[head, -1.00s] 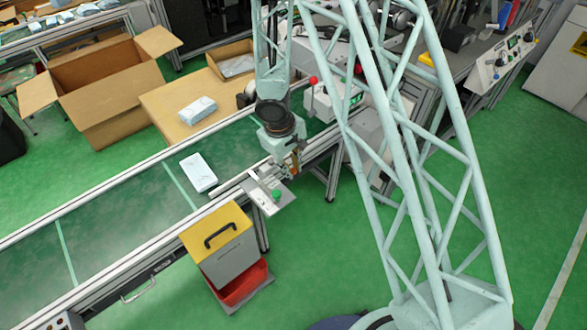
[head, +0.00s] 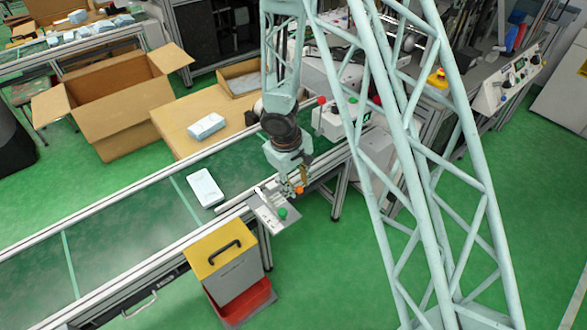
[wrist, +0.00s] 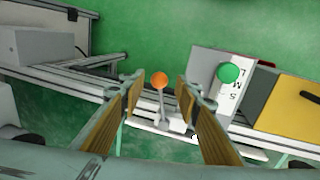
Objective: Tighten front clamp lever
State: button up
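The clamp lever, with an orange ball knob (wrist: 160,80) and a thin grey stem, stands between my two fingers in the wrist view. My gripper (wrist: 158,90) is open, with a finger on each side of the lever and gaps to the knob. In the head view the orange knob (head: 299,190) shows just below my gripper (head: 297,178), at the conveyor's near edge. The fingertips are small and partly hidden there. To the right of the lever, a green knob (wrist: 229,72) sits on a pale plate marked with size letters; it also shows in the head view (head: 282,213).
A yellow-topped bin (head: 219,247) with a black handle stands near the plate. The green conveyor (head: 130,222) carries a white pack (head: 205,188). A red-knobbed machine (head: 335,120) stands close behind my gripper. Green floor lies open in front.

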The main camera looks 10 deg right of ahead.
notch_tip(320, 180, up, 10)
jog(key=s+a, duration=0.1)
jog(key=shift+a, duration=0.35)
dwell(0.4)
jog(key=shift+s, duration=0.1)
jog(key=shift+r, duration=0.1)
dwell(0.5)
jog(key=s+d+r+m, duration=0.1)
jog(key=s+d+r, duration=0.3)
jog(key=r, duration=0.5)
jog(key=s+d+r+m+t, duration=0.1)
jog(key=s+d+r+m, duration=0.2)
jog(key=r, duration=0.5)
jog(key=s+d+r, duration=0.4)
jog(key=s+r, duration=0.1)
jog(key=r, duration=0.4)
jog(key=s+d+r+m+t+y, duration=0.1)
jog(key=s+r, duration=0.5)
jog(key=s, duration=0.6)
jog(key=s+r+m, duration=0.1)
jog(key=s+r, duration=0.5)
jog(key=s, duration=0.7)
jog(key=shift+s+d+m+t+y, duration=0.15)
jog(key=shift+d+m+t+y, duration=0.25)
